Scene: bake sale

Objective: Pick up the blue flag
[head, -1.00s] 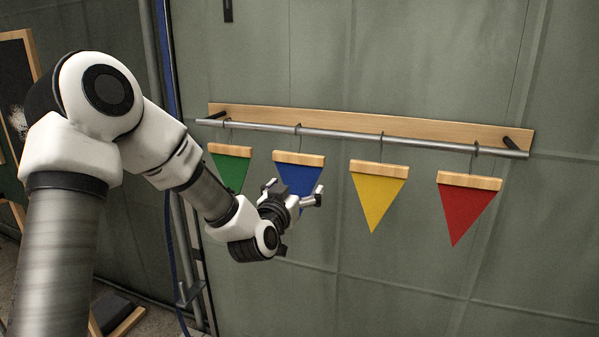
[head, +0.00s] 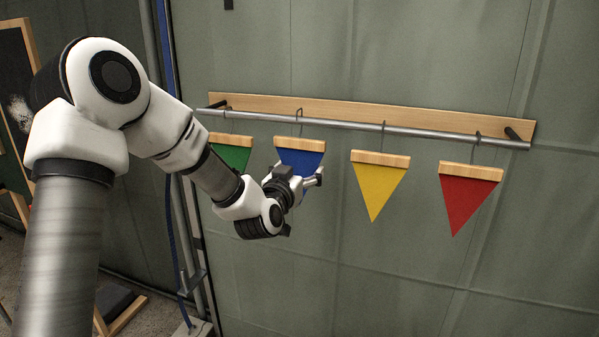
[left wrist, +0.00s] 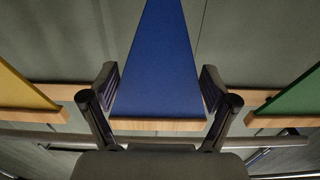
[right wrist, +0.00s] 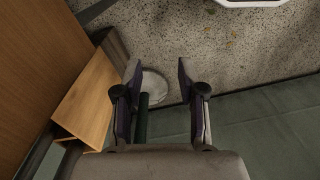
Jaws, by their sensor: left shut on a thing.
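The blue flag (head: 300,160), a blue triangle under a pale wooden bar, is by the metal rail (head: 400,130). Its hook top shows a little higher over the rail than the other hooks. My left gripper (head: 295,179) is at the flag from below and covers its lower part in the head view. In the left wrist view the blue flag (left wrist: 160,70) lies between the two fingers of my left gripper (left wrist: 159,85), which is shut on it. My right gripper (right wrist: 158,78) shows only in its wrist view, open with nothing held between its fingers.
A green flag (head: 232,157) hangs close on the left, partly behind my left arm. A yellow flag (head: 377,188) and a red flag (head: 467,200) hang to the right. A wooden backboard (head: 370,110) holds the rail on the green-grey wall. The wall below is clear.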

